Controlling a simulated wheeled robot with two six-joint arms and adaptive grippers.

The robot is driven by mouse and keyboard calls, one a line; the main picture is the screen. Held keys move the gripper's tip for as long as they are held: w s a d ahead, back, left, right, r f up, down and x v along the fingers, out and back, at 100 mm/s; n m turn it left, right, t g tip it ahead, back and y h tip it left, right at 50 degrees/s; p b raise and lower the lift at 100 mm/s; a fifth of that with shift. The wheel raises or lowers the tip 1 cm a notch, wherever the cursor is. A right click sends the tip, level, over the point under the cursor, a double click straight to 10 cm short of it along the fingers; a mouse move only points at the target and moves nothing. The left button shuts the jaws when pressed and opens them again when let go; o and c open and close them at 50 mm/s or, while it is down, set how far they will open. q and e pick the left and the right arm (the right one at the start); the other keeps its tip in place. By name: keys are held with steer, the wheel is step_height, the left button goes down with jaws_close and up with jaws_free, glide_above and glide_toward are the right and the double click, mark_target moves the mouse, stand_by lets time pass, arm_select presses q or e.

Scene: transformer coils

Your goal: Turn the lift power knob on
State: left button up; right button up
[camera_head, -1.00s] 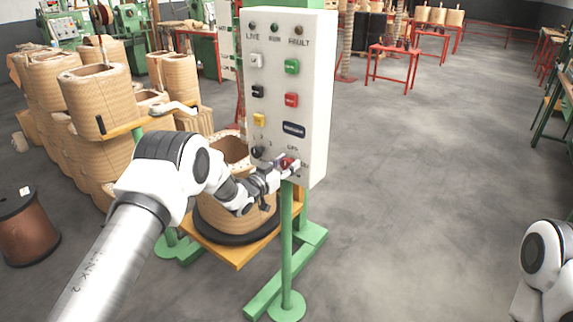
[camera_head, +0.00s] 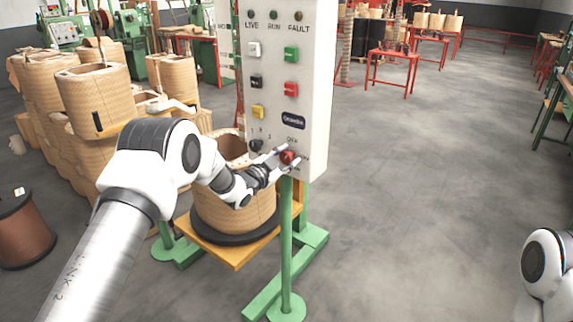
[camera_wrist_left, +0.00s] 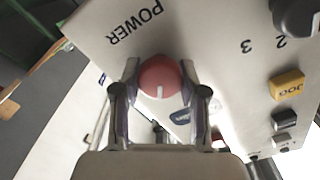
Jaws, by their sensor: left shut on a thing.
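The red lift power knob (camera_head: 288,157) sits low on the front of the white control panel (camera_head: 318,110). A label that looks like "OFF" is above it. My left gripper (camera_head: 282,156) has one finger on each side of the knob. In the left wrist view the round red knob (camera_wrist_left: 160,72) is between the two fingers (camera_wrist_left: 160,85), with a short white mark on its lower part in the picture. The word "POWER" shows upper left there. The fingers are shut on the knob. My right gripper is not in view.
A black selector knob (camera_head: 256,145) and yellow, red, green, white and black buttons are nearby on the panel. A green post (camera_head: 286,240) supports the panel. A coil (camera_head: 235,208) stands behind the post on a yellow platform.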

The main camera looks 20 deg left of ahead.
arm_select(q)
steer(key=m+b, duration=0.1)
steer(key=m, duration=0.1)
steer(key=m+b, duration=0.4)
steer(key=shift+f+m, duration=0.3)
steer(key=shift+f, duration=0.05)
steer(key=m+b, duration=0.3)
steer(key=b, duration=0.1)
steer(key=shift+m, duration=0.3)
steer(key=shift+d+r+m+b, duration=0.15)
steer(key=shift+m+b, duration=0.2)
steer(key=shift+m, duration=0.25)
steer(key=o, duration=1.1)
steer(key=shift+s, duration=0.1)
steer(key=v, duration=1.2)
